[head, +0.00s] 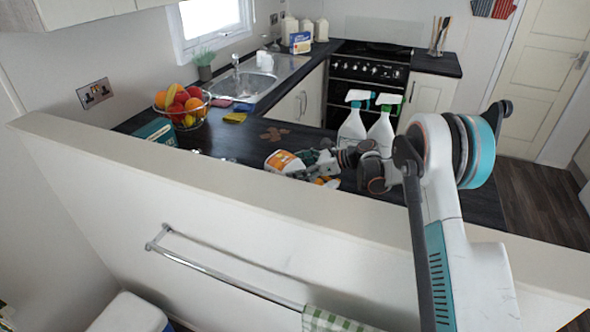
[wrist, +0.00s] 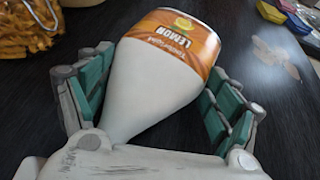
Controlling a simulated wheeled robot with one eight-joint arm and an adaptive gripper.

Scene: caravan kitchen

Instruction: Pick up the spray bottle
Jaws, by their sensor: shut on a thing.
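A white bottle with an orange lemon label (head: 284,161) is at my gripper (head: 322,163), above or on the dark counter. In the wrist view this bottle (wrist: 165,75) lies between both fingers of my gripper (wrist: 158,68), its wide labelled end pointing away and its narrow neck towards my palm. My gripper is shut on it. The top of the bottle is hidden, so I cannot see a spray head on it. Two other white spray bottles with green and white heads, a left one (head: 351,130) and a right one (head: 382,132), stand upright behind my gripper.
A wire fruit bowl (head: 183,121), a yellow sponge (head: 235,117) and a teal box (head: 156,131) are left on the counter (head: 233,147). A low partition wall (head: 190,168) runs in front of it. The sink (head: 247,84) and stove (head: 365,72) are behind.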

